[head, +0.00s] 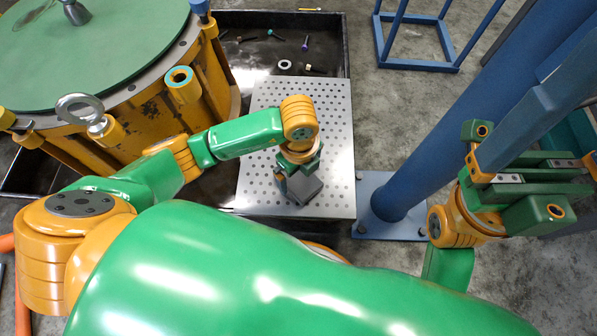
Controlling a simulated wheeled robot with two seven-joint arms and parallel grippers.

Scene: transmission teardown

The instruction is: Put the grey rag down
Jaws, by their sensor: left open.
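The grey rag (305,190) appears as a small dark grey folded shape on the perforated metal plate (262,180). My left gripper (300,180) points down at it from above, its fingers right at the rag. The gripper is open, and its wrist hides part of its fingers and of the rag. I cannot tell whether the fingers still touch the cloth. My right gripper (527,180) is raised at the right, beside the blue column, away from the rag. Its jaw opening is not clear from this angle.
A black tray (340,40) under the plate holds several small bolts and a pale ring (285,65). A large yellow housing (130,110) with a green top stands at left. A blue column (440,120) rises at right, and a blue frame (415,64) stands behind.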

